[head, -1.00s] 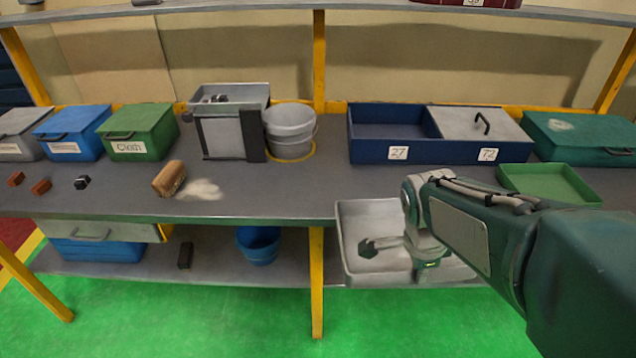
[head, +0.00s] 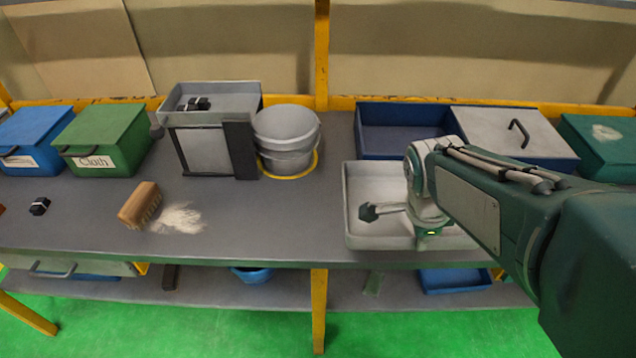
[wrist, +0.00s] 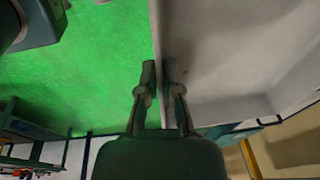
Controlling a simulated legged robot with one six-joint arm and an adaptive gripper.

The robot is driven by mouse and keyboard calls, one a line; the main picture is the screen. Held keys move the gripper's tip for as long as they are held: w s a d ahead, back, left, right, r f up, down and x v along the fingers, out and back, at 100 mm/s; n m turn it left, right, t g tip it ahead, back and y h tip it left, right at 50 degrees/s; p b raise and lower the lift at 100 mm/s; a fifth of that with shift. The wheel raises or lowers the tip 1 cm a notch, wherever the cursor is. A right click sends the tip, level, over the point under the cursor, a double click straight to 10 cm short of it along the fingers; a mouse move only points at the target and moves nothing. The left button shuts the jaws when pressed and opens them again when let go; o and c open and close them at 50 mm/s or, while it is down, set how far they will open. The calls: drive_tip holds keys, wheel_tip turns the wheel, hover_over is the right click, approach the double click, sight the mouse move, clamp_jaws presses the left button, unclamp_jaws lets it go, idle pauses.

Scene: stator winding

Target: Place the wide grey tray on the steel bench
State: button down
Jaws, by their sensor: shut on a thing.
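The wide grey tray (head: 360,190) shows in the head view in front of my arm, over the right part of the steel bench (head: 270,215) near its front edge. It looks about level; I cannot tell whether it touches the bench top. In the wrist view my gripper (wrist: 160,76) is shut on one wall of the grey tray (wrist: 215,80), with one finger on each side. Green floor lies on the outer side of that wall. My arm hides the tray's right part in the head view, and the fingertips are not visible there.
Behind the tray stands a dark blue divided bin (head: 400,145) with a grey lid (head: 510,130). Grey buckets (head: 287,140), a grey parts bin (head: 210,98), a brown brush (head: 140,203) and pale dust (head: 178,218) are to the left. The bench between buckets and tray is clear.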

sight(370, 226)
drive_tip(key=shift+w+a, duration=0.15)
drive_tip(key=shift+w, duration=0.1)
drive_tip(key=w+a+f, duration=0.1)
drive_tip(key=a, duration=0.1)
drive_tip(key=w+a+f, duration=0.2)
drive_tip(key=a, duration=0.1)
drive_tip(key=w+a+f, duration=0.1)
drive_tip(key=w+a, duration=0.1)
drive_tip(key=shift+w+a+f, duration=0.15)
drive_tip(key=shift+a+f, duration=0.05)
drive_tip(key=shift+f, duration=0.1)
drive_tip(key=a+f, duration=0.1)
drive_tip(key=w+f, duration=0.1)
drive_tip(key=a+f, duration=0.1)
drive_tip(key=f, duration=0.1)
drive_tip(key=shift+w+a, duration=0.35)
drive_tip(key=shift+w, duration=0.05)
drive_tip(key=shift+w+a+f, duration=0.4)
drive_tip(key=shift+a+f, duration=0.1)
drive_tip(key=shift+f, duration=1.7)
drive_tip(key=c, duration=0.8)
unclamp_jaws()
drive_tip(key=shift+f, duration=0.1)
